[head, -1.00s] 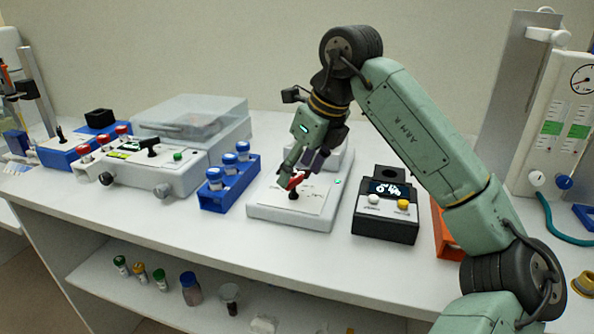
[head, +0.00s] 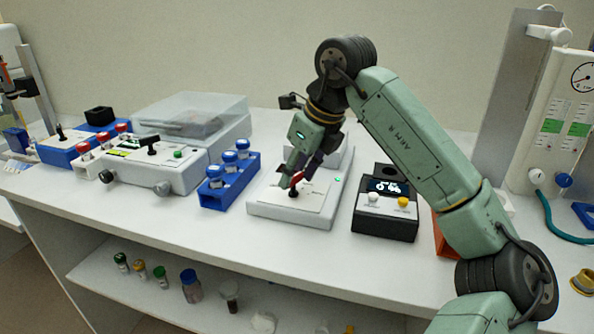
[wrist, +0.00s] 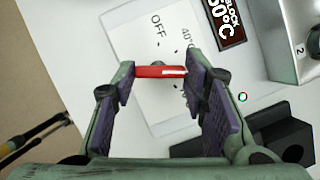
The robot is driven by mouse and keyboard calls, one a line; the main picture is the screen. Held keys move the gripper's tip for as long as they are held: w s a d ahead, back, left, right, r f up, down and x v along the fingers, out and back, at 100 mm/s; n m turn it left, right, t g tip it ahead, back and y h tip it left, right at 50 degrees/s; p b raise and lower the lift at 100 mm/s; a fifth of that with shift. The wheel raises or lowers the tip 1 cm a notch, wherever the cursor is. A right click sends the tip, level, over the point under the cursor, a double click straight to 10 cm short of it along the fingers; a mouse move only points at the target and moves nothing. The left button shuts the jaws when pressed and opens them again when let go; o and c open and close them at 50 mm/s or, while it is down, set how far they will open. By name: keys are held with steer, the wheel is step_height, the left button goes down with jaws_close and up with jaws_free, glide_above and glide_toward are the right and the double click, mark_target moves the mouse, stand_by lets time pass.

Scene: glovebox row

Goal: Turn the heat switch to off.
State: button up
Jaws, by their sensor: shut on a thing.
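The heat switch (head: 297,181) is a red handle on a white printed plate of a pale grey unit (head: 262,211) in the middle of the bench. In the wrist view the red handle (wrist: 150,71) lies across between my fingertips, its white-marked end toward the right finger. The OFF label (wrist: 158,27) is above it, the 40°C label (wrist: 187,37) above right, and another label is partly hidden by the right finger. The white mark does not point at OFF. My gripper (head: 298,175), with purple pads, is shut on the handle from above; it also shows in the wrist view (wrist: 158,72).
A black box with a display and two buttons (head: 386,219) stands close on the right. A blue rack with capped vials (head: 244,188) stands on the left. A display (wrist: 223,18) reading BLOCK and a temperature is near the plate. A small light (head: 337,179) glows green.

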steer(key=c, duration=0.3)
steer(key=shift+n, duration=0.5)
steer(key=n+p, duration=0.1)
steer(key=n+g, duration=0.1)
steer(key=n, duration=0.1)
steer(key=shift+w+r+n+y+p, duration=0.1)
steer(key=shift+w+n+y+p, duration=0.05)
steer(key=shift+n+y+p, duration=0.2)
steer(key=shift+w+n+g+y+p, duration=0.2)
steer(key=shift+n+g+p, duration=0.75)
steer(key=shift+n, duration=1.1)
steer(key=o, duration=1.1)
steer(key=shift+o, duration=0.2)
